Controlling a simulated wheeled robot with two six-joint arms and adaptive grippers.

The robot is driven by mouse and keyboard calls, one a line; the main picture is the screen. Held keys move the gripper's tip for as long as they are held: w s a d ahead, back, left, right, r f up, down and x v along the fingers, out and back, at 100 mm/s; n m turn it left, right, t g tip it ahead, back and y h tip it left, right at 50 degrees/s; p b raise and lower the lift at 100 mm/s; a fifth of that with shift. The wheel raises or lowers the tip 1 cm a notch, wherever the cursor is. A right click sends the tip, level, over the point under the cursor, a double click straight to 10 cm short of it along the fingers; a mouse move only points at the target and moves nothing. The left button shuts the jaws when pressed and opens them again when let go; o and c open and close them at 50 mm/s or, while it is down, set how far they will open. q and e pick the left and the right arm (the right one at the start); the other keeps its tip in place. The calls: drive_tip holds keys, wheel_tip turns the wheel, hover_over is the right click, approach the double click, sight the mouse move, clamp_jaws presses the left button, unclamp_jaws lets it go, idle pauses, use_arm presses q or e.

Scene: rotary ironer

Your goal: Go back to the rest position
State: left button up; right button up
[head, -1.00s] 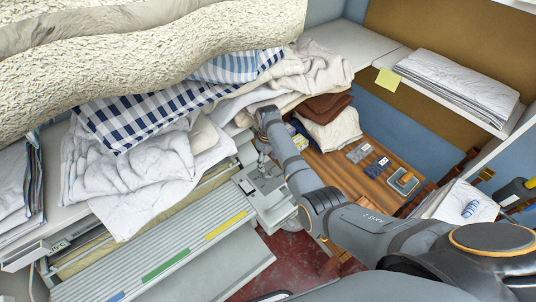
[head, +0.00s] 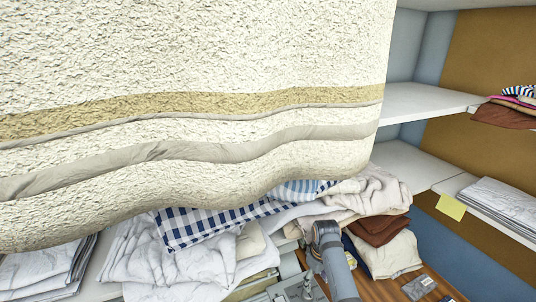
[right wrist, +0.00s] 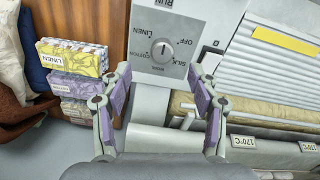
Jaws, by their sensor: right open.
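My right gripper (right wrist: 160,82) is open in the right wrist view, its two purple-padded fingers apart with nothing between them. A round selector dial (right wrist: 162,50) on the ironer's grey control panel (right wrist: 185,22) shows past the fingertips, marked with words such as LINEN, COTTON and OFF. I cannot tell how far the fingers are from it. My left gripper is in neither current view.
A large cream textured cloth (head: 200,60) fills the upper left of the head view. Below it lie a blue checked cloth (head: 205,228) and crumpled white linen (head: 160,262). Shelves with folded laundry (head: 500,205) stand at right. Small boxes (right wrist: 75,58) sit beside the panel.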

drive_tip(key=s+d+f+m+t, duration=0.1)
drive_tip(key=s+d+f+m, duration=0.2)
drive_tip(key=s, duration=0.5)
drive_tip(key=s+d+r+m+t, duration=0.15)
drive_tip(key=s+r, duration=0.25)
drive_tip(key=s, duration=0.5)
drive_tip(key=s+d+r+m+t, duration=0.1)
drive_tip(key=s+d+r, duration=0.15)
drive_tip(key=s, duration=0.65)
wheel_tip(320, 180, down, 34)
drive_tip(key=s+d+g+h+b, duration=0.1)
drive_tip(key=s+d+g+b, duration=0.1)
drive_tip(key=b, duration=0.6)
drive_tip(key=s+f+b, duration=0.5)
drive_tip(key=s+f, duration=1.3)
drive_tip(key=f, duration=0.3)
drive_tip(key=shift+d+f+g, duration=0.3)
drive_tip(key=shift+d+g, duration=0.05)
drive_tip(key=shift+d, duration=0.05)
drive_tip(key=shift+s, duration=0.15)
